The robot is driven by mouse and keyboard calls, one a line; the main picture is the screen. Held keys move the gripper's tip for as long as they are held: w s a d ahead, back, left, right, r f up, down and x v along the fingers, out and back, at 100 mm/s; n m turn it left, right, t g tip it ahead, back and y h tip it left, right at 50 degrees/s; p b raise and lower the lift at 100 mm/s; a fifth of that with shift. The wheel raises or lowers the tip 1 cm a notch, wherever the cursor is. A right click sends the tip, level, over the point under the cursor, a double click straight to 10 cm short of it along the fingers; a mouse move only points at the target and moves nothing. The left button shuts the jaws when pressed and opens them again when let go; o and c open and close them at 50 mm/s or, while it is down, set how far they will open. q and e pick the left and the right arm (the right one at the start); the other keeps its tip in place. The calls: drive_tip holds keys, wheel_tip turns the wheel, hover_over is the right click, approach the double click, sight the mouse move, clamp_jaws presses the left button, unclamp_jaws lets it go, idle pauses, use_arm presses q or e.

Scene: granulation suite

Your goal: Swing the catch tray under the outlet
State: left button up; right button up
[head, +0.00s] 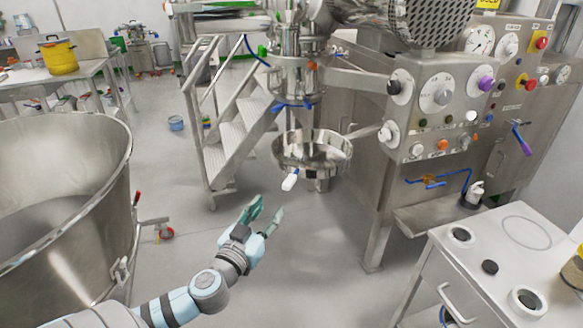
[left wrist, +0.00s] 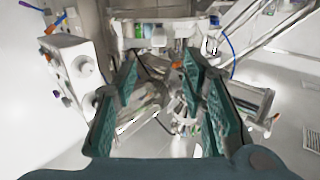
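The catch tray (head: 330,165) is a round, shallow steel pan beside the steel machine, with a white handle (head: 290,180) pointing toward me. The steel outlet column (head: 297,82), with blue clips near its lower end, hangs above the tray. From this angle I cannot tell how well the two line up. My left gripper (head: 268,213) is below and left of the handle, apart from it, fingers spread and empty. In the left wrist view its green-grey fingers (left wrist: 160,70) also stand apart with nothing held. My right gripper is not in view.
A control panel (head: 440,97) with dials and knobs stands right of the tray. Metal steps (head: 232,135) stand behind left. A large steel bowl (head: 75,215) fills the left side, and a steel cart (head: 490,270) is front right. The floor between is clear.

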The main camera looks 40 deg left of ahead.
sight(293, 175)
use_arm(q)
drive_tip(key=p+x, duration=0.2)
drive_tip(key=x, duration=1.2)
drive_tip(key=shift+w, duration=0.2)
drive_tip(key=shift+c, duration=0.4)
clamp_jaws()
